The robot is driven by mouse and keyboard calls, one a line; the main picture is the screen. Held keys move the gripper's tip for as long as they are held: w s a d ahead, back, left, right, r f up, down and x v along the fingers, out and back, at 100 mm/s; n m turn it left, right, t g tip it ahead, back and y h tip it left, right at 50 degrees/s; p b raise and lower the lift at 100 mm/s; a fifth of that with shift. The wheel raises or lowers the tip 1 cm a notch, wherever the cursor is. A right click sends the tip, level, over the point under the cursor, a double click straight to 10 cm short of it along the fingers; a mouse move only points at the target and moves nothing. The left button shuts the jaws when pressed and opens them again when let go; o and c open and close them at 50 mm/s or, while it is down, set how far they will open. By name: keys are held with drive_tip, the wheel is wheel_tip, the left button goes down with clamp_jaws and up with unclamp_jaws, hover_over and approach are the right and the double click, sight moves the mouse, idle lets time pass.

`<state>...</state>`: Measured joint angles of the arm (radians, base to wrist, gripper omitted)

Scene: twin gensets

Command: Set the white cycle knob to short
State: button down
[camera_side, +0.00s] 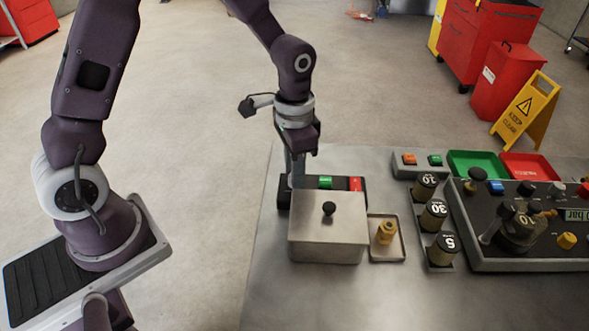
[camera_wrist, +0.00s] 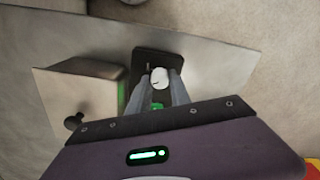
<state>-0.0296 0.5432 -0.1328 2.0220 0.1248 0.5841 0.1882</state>
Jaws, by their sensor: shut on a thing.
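The white cycle knob (camera_wrist: 159,78) sits on a dark control panel (camera_wrist: 150,58) in the wrist view. My gripper (camera_wrist: 159,84) is shut on the knob, one finger on each side of it. In the side view my gripper (camera_side: 297,180) points down at the left end of the panel, behind a steel box. There the knob is hidden by my fingers and the box. The panel's green button (camera_side: 325,182) and red button (camera_side: 355,184) show to the right of my gripper. I cannot read the knob's setting or its labels.
The steel box (camera_side: 325,240) with a black lid knob (camera_side: 329,208) stands close in front of my gripper. A brass fitting (camera_side: 386,233) sits in a small tray to its right. Weights (camera_side: 433,215) and a larger panel (camera_side: 480,250) stand further right. The table's left front is clear.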

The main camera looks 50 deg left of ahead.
drive_tip(key=c, duration=1.2)
unclamp_jaws()
wheel_tip(320, 180, up, 7)
drive_tip(key=shift+r, duration=0.1)
drive_tip(key=s+r+n+t, duration=0.1)
drive_tip(key=s+r+t, duration=0.1)
drive_tip(key=s+r, duration=0.2)
drive_tip(key=s+a+r+n+t, duration=0.1)
drive_tip(key=s+r+n, duration=0.1)
drive_tip(key=s, duration=0.7)
drive_tip(key=s+a+r+n+t, duration=0.1)
drive_tip(key=s+r+t, duration=0.1)
drive_tip(key=s+r, duration=0.3)
drive_tip(key=shift+s+a+r+t, duration=0.1)
drive_tip(key=shift+s+r+t, duration=0.1)
drive_tip(key=shift+s, duration=0.25)
drive_tip(key=shift+s+a+r+t, duration=0.1)
drive_tip(key=shift+s+r, duration=0.05)
drive_tip(key=shift+s, duration=0.25)
